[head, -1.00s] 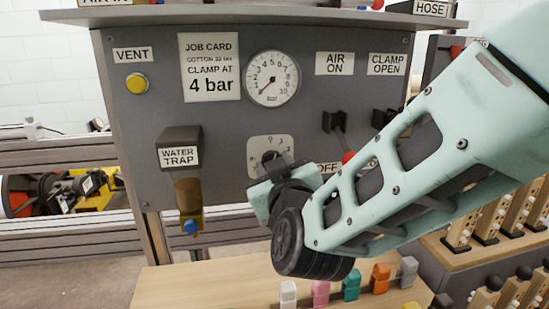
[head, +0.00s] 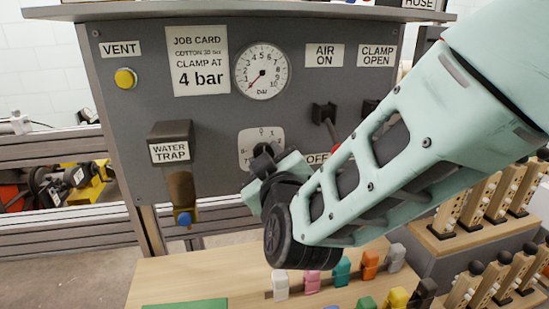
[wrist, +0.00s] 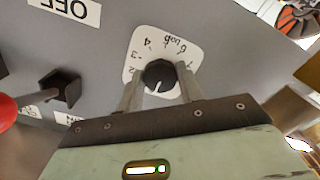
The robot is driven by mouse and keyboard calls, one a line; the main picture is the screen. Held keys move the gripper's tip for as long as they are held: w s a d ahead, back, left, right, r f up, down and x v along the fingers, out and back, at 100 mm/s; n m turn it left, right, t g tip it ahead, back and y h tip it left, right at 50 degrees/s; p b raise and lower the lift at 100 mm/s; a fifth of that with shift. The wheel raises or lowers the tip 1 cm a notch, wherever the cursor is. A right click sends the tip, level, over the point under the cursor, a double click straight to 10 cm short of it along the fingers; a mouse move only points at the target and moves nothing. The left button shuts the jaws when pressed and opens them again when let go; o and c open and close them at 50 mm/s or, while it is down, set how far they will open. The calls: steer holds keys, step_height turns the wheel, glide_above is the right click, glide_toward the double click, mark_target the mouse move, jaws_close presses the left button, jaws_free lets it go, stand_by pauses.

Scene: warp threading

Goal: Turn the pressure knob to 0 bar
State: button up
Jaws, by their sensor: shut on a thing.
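The pressure knob (wrist: 159,76) is black and round, on a white dial plate (wrist: 137,52) marked with numbers. The wrist view shows the dial upside down, and the knob's white pointer line points down toward my gripper's palm. My gripper (wrist: 160,84) has one finger on each side of the knob and is shut on it. In the head view my gripper (head: 265,155) covers the lower part of the dial (head: 246,140). The round gauge (head: 262,52) above has its red needle at the lower left, near the zero end.
A job card (head: 197,60) reads "clamp at 4 bar". The red-tipped AIR lever (head: 325,115) is just right of the dial; its red ball (wrist: 5,112) shows in the wrist view. A water trap (head: 172,145) projects at left. A wooden board with coloured pegs (head: 312,281) lies below.

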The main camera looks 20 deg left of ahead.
steer(key=o, duration=1)
steer(key=shift+f, duration=0.1)
steer(key=v, duration=1.7)
steer(key=shift+s+d+b, duration=0.15)
steer(key=shift+d+b, duration=0.05)
steer(key=shift+b, duration=0.2)
